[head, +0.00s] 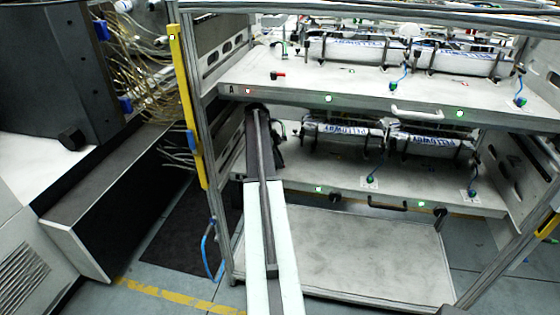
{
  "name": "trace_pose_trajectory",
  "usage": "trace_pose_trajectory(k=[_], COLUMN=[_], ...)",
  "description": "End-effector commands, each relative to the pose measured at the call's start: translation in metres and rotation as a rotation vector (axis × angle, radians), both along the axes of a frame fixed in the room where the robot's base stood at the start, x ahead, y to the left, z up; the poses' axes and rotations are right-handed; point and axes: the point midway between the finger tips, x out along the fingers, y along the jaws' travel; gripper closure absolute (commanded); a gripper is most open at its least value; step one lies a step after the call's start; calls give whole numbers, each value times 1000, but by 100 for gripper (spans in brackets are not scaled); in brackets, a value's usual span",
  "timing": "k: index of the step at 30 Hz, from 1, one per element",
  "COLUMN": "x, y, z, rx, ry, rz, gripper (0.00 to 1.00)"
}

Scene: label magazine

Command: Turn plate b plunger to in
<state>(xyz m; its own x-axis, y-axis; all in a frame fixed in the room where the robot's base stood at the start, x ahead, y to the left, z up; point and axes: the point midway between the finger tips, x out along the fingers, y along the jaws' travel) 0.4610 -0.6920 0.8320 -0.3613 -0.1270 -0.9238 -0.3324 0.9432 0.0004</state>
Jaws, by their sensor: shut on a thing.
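Plate b (400,190) is the lower pale shelf of the metal rack, below the plate marked A (300,91). My arm reaches up from the bottom of the head view to the left end of plate b. My gripper (279,143) is a small dark shape there, mostly behind the arm. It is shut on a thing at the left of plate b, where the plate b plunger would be. The plunger itself is hidden, and I cannot tell whether it is in or out. A small red-handled part (277,75) shows at the matching spot on plate A.
White label rolls (343,133) lie on plate b, and more rolls (350,48) lie on plate A. A rack post with a yellow strip (188,105) stands left of my arm. A dark handle (388,204) is on plate b's front edge. A bare panel (350,255) lies below.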

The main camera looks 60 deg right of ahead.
Motion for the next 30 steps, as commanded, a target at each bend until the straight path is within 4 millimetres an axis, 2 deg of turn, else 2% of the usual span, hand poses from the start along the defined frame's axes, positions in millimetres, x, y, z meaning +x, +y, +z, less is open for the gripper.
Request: trace_pose_trajectory(k=[1, 19, 20, 21, 22, 30], x=[5, 5, 5, 5, 4, 2], y=[1, 2, 2, 2, 2, 1], z=[0, -1, -1, -1, -1, 0], rx=[0, 1, 1, 1, 0, 0], ry=[-9, -9, -9, -9, -8, -4], rz=[-7, -42, -42, -42, -42, -45], gripper=[100, 100, 81, 70, 67, 67])
